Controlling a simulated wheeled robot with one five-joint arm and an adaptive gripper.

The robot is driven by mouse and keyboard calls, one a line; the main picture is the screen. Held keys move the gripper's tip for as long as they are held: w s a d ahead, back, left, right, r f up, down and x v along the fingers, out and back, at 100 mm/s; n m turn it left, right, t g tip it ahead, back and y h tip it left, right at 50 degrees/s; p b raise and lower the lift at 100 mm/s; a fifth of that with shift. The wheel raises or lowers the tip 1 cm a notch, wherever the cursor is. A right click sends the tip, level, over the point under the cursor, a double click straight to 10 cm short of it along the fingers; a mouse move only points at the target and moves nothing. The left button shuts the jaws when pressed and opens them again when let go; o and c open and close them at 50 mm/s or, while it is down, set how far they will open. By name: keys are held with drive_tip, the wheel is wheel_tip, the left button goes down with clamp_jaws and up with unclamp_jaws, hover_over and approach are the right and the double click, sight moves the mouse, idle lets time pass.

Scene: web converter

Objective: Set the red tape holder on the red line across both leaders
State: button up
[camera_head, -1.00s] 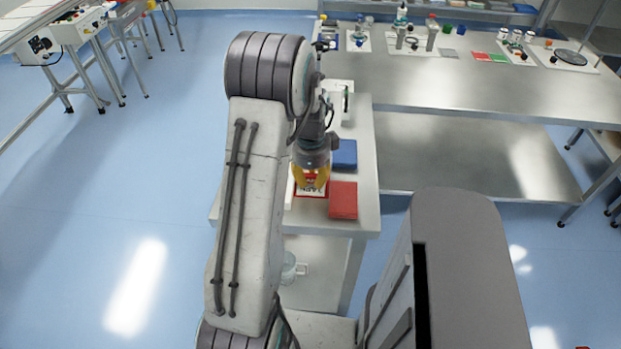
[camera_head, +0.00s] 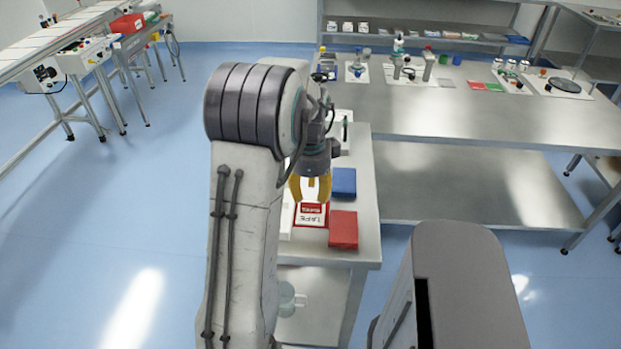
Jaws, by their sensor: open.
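The red tape holder (camera_head: 311,208), a small red piece with white marks, appears to lie on a white card with a red border (camera_head: 312,221) on the small steel bench. My gripper (camera_head: 311,200) has yellow fingers and points down just above the holder. Its fingers are spread apart with nothing visible between them. The fingertips partly overlap the far edge of the holder, so I cannot tell whether they touch it. I cannot make out a red line or the two leaders.
A red block (camera_head: 343,229) and a blue block (camera_head: 343,183) lie right of the card. A long steel table (camera_head: 470,110) stands behind, with bottles and tools. A white conveyor frame (camera_head: 50,50) stands at the far left. The blue floor between is clear.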

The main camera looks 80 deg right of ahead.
drive_tip(key=shift+r+b, duration=0.95)
drive_tip(key=shift+r, duration=1.75)
drive_tip(key=w+a+r+n+t, duration=0.1)
drive_tip(key=w+a+r+n, duration=0.1)
drive_tip(key=w+a+n, duration=0.8)
drive_tip(key=w+a+r+n, duration=0.2)
drive_tip(key=w+a+n, duration=0.5)
drive_tip(key=w+a, duration=0.45)
drive_tip(key=a+f+n+t, duration=0.2)
drive_tip(key=a+f+n, duration=0.1)
drive_tip(key=a+n, duration=1.4)
drive_tip(key=shift+s+a, duration=0.15)
drive_tip(key=shift+a, duration=0.9)
drive_tip(key=shift+s+a+f+n+t+y, duration=0.25)
drive_tip(key=shift+s+a+n+t+y, duration=0.1)
drive_tip(key=shift+a+n, duration=0.25)
drive_tip(key=shift+c, duration=0.3)
drive_tip(key=shift+d, duration=0.15)
